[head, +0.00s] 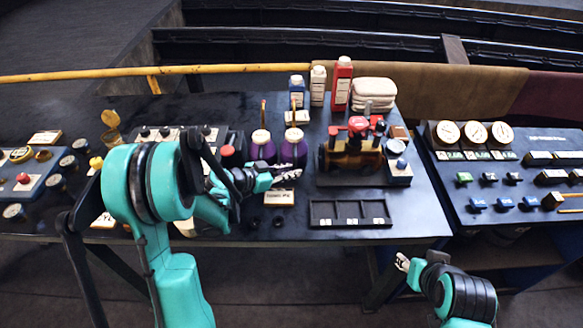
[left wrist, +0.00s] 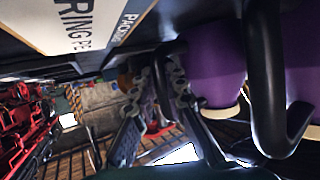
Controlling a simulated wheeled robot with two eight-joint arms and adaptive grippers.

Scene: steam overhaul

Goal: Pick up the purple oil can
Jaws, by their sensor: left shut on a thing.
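Two purple oil cans stand side by side on the dark bench in the head view, a left one (head: 262,149) and a right one (head: 294,150), with white tops and thin upright spouts. My left gripper (head: 288,174) is in front of the right can. In the left wrist view its fingers (left wrist: 160,85) are closed on the black loop handle of the right can (left wrist: 212,75). The left can (left wrist: 305,60) and its handle show at the right edge there. My right gripper (head: 403,263) is low, in front of the bench, away from the cans; its jaws are too small to judge.
Blue (head: 297,92), white (head: 318,86) and red (head: 342,84) bottles stand behind the cans. A model engine (head: 352,157) is close on the right, with a black tray (head: 349,213) before it. A label card (head: 279,198) stands in front of the cans.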

